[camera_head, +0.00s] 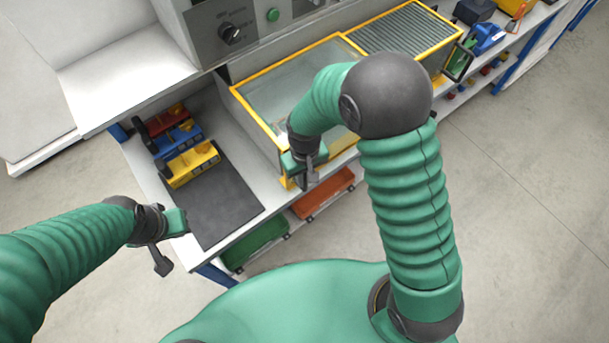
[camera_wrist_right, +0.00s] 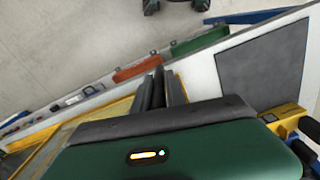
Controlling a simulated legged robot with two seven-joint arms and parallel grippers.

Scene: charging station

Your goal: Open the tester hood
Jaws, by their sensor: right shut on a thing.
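The tester hood (camera_head: 275,88) is a clear box with a yellow frame on the workbench, and it looks closed. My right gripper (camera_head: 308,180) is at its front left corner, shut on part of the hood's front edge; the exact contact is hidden. In the right wrist view the dark fingers (camera_wrist_right: 160,88) are close together beside the yellow frame (camera_wrist_right: 115,108). My left gripper (camera_head: 168,245) hangs off the bench's front left edge, away from the hood; its jaw gap is unclear.
Red, blue and yellow devices (camera_head: 192,163) stand by a dark mat (camera_head: 215,200) left of the hood. A panel with a knob and green button (camera_head: 273,15) rises behind. A ribbed yellow-framed unit (camera_head: 405,28) sits to the right. Green (camera_head: 255,245) and orange (camera_head: 322,195) bins are below.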

